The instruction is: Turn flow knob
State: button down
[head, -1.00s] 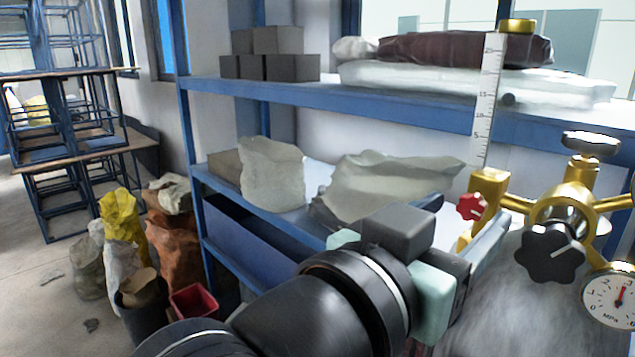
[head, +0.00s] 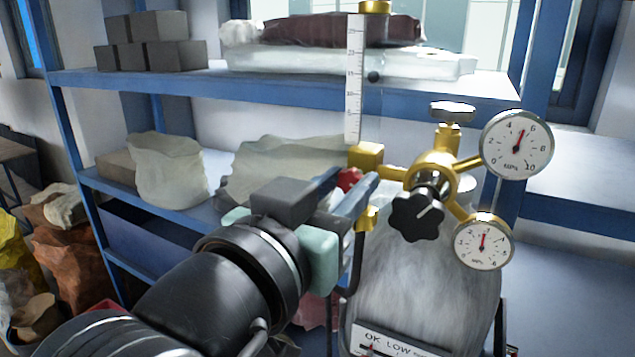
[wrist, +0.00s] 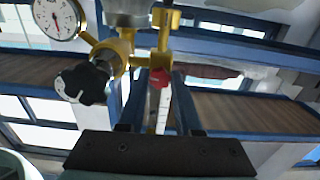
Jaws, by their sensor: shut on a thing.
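The small red flow knob (head: 349,179) sits at the foot of the clear, scaled flow tube (head: 355,80), on a brass block (head: 366,156). In the head view my gripper (head: 352,190) reaches it from the lower left, and its blue fingers partly hide the knob. In the wrist view the red knob (wrist: 161,79) shows between the two fingertips of my gripper (wrist: 158,82). The fingers are shut on it. The knob's turn angle cannot be read.
A black star knob (head: 416,216) and two round gauges (head: 517,145) (head: 483,242) stand to the right on the brass regulator (head: 432,178), above a grey cylinder (head: 425,295). Blue shelves (head: 280,84) with sacks and grey blocks (head: 150,40) lie behind.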

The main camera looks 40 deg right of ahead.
jog(key=shift+f+m+b, duration=0.1)
jog(key=shift+m+b, duration=0.3)
jog(key=shift+b, duration=0.1)
jog(key=m+b, duration=0.3)
jog(key=b, duration=0.1)
jog(key=shift+f+m, duration=0.1)
jog(key=shift+m, duration=0.2)
jog(key=m+b, duration=0.3)
jog(key=m, duration=0.1)
jog(key=shift+r+m+b, duration=0.2)
jog(key=shift+m+b, duration=0.8)
jog(key=shift+m, duration=0.1)
jog(key=c, duration=0.6)
grip_release()
